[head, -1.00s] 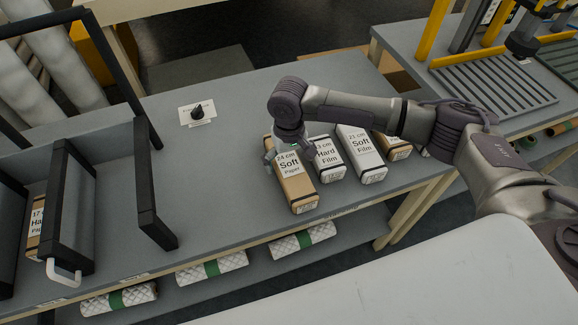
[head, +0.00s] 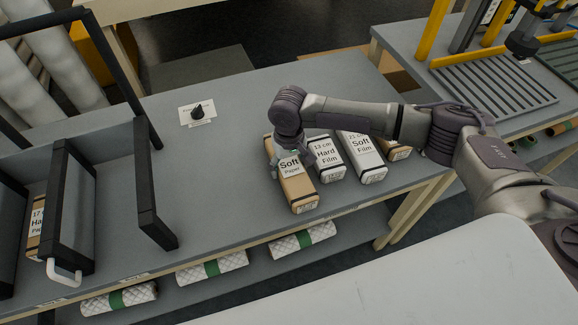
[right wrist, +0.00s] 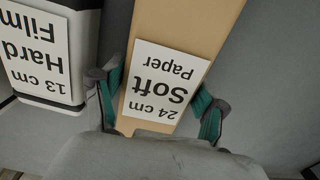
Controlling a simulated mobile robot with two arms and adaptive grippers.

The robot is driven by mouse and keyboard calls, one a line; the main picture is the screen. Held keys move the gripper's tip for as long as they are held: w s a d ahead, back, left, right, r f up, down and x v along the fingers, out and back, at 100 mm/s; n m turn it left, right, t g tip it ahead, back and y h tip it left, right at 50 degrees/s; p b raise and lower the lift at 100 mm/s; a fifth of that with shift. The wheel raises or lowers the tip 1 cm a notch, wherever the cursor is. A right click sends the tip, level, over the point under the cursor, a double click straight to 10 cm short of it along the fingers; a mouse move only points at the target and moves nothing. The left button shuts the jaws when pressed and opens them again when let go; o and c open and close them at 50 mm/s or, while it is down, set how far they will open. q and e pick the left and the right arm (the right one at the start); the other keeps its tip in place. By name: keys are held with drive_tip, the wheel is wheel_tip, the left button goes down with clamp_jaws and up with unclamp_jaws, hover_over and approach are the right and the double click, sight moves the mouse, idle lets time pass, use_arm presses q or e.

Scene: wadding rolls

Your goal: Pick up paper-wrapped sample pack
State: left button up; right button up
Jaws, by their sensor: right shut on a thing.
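The brown paper-wrapped pack (head: 298,192) lies on the grey bench, the leftmost in a row of packs. Its white label reads "24 cm Soft Paper" in the right wrist view, where the brown wrap (right wrist: 180,28) runs between the fingers. My right gripper (head: 285,163) is at the pack's far part, partly covering the label in the head view. In the right wrist view its green-padded fingers (right wrist: 157,98) are on either side of the pack, shut on it. The pack appears to rest on the bench. My left gripper is not in view.
A "13 cm Hard Film" pack (head: 327,160) lies close on the right, then a "21 cm Soft Film" pack (head: 362,158) and another brown pack (head: 397,152). A black-framed rack (head: 147,190) stands left. A small black knob (head: 197,112) sits behind. The bench between is clear.

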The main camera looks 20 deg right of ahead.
sight(289, 163)
drive_tip(key=shift+r, duration=0.1)
drive_tip(key=shift+r, duration=0.6)
wheel_tip(289, 163, up, 2)
drive_tip(key=shift+r, duration=0.2)
drive_tip(key=s+d+r, duration=0.5)
drive_tip(key=s+r, duration=0.2)
drive_tip(key=s, duration=0.3)
drive_tip(key=shift+s+d+r, duration=0.15)
drive_tip(key=shift+d+r, duration=0.05)
drive_tip(key=shift+d, duration=0.15)
